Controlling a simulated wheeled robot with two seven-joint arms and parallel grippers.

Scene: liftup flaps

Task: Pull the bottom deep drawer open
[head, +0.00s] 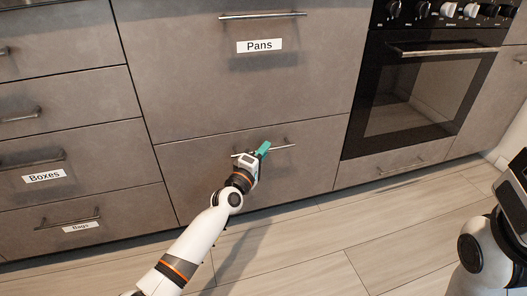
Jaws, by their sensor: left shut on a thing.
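The bottom deep drawer (310,165) is a wide grey-brown front below the drawer labelled Pans (190,80). It looks flush with the fronts around it. Its thin metal bar handle (282,147) runs across near its top edge. My left gripper (264,148), with teal fingers, is at the middle of this handle and shut on it; the arm comes up from the lower left. The handle part between the fingers is hidden. My right arm shows at the right edge; its fingers are not clearly visible.
At the left is a stack of narrower drawers, with labels Boxes (44,176) and Bags (80,227). A black oven (420,95) stands at the right. The wooden floor (320,245) in front of the drawer is clear except for my arm.

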